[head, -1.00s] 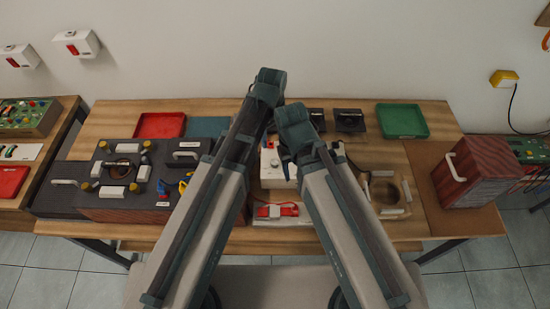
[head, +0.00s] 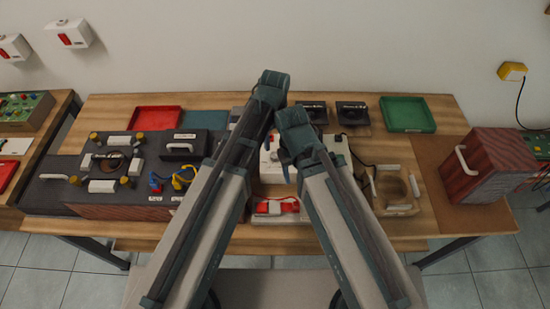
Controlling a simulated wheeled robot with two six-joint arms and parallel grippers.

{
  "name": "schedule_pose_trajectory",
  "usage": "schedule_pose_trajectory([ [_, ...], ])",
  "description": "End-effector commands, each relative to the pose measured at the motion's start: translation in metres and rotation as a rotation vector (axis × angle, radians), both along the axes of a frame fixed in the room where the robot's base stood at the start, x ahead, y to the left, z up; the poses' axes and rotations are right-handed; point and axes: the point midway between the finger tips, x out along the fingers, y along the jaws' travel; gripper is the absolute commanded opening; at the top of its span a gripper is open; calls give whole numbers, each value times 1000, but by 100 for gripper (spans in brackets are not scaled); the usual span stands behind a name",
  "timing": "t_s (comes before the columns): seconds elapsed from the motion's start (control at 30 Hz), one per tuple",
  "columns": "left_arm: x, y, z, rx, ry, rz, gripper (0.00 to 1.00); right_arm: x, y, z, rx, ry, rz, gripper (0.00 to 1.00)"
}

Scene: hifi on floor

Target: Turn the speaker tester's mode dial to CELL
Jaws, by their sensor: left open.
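A white box (head: 272,168), which looks like the speaker tester, sits mid-table, largely covered by my two forearms. A small black part shows at its upper right corner; I cannot tell whether it is a dial. No CELL marking is readable. My left gripper (head: 284,158) is open over the white box, mostly hidden by the arms, with only a dark teal finger part showing. It looks close to the box, but I cannot tell whether it touches. My right arm's wrist is beside it, and its jaws are hidden behind that arm.
A red multimeter-like item (head: 276,206) lies in front of the white box. A dark speaker cabinet (head: 85,190) lies left, with blue and yellow clamps (head: 182,180) beside it. Red and green trays (head: 407,114) stand behind.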

Motion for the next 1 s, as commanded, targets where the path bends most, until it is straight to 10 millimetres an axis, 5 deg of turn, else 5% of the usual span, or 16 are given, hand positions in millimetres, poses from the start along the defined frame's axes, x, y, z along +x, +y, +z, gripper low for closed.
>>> schedule_pose_trajectory([
  [0.03, 0, 0, -16, 0, 0, 0, 70, 0, 0, -16, 0, 0, 0, 55],
  [0.4, 0, 0, -66, 0, 0, 0, 70, 0, 0, -66, 0, 0, 0, 55],
  [0.87, 0, 0, -76, 0, 0, 0, 70, 0, 0, -76, 0, 0, 0, 55],
  [1.0, 0, 0, -76, 0, 0, 0, 48, 0, 0, -76, 0, 0, 0, 55],
])
